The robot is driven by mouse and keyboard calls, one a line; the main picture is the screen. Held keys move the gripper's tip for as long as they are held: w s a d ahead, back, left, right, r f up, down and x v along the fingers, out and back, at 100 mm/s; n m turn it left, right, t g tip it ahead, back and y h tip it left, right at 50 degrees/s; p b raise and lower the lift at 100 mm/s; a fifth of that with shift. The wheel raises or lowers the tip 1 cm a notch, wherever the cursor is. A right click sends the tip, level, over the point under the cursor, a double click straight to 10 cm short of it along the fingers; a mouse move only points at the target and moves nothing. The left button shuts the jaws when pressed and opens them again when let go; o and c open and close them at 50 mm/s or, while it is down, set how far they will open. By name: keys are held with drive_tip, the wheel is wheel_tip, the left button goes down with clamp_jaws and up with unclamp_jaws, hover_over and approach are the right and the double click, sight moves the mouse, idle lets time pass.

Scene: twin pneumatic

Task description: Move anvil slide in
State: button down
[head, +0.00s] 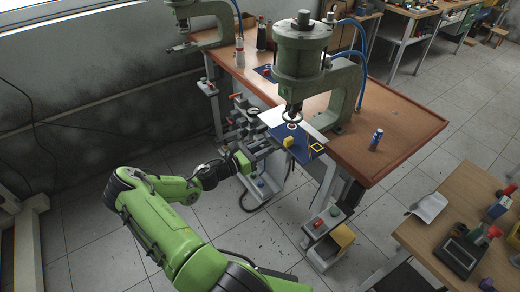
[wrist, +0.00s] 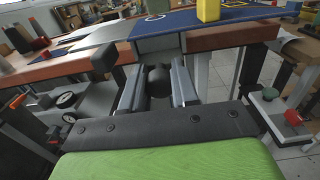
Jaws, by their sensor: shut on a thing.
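The anvil slide (head: 304,152) is a flat plate, part blue and part pale, at the front edge of the bench under the green press (head: 300,60). Its blue top (wrist: 180,22) also shows in the wrist view, above a grey front block. A dark round knob (wrist: 158,78) sticks out below the plate, between my fingers. My gripper (wrist: 157,92) is shut on this knob; the fingers lie on either side of it. In the head view my gripper (head: 258,150) is at the bench's front edge, left of the plate. The fingertip contact is partly hidden.
A yellow block (head: 288,141) stands on the blue area, near a yellow square outline (head: 317,147). A blue can (head: 376,139) stands on the brown bench (head: 400,118). Gauges and valves (head: 245,115) hang at the bench front. A second press (head: 205,22) is behind.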

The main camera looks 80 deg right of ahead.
drive_tip(key=c, duration=0.8)
unclamp_jaws()
drive_tip(key=shift+d, duration=0.15)
drive_tip(key=shift+c, duration=0.2)
drive_tip(key=shift+s, duration=0.15)
drive_tip(key=v, duration=1.6)
drive_tip(key=shift+w, duration=0.2)
drive_tip(key=shift+d, duration=0.1)
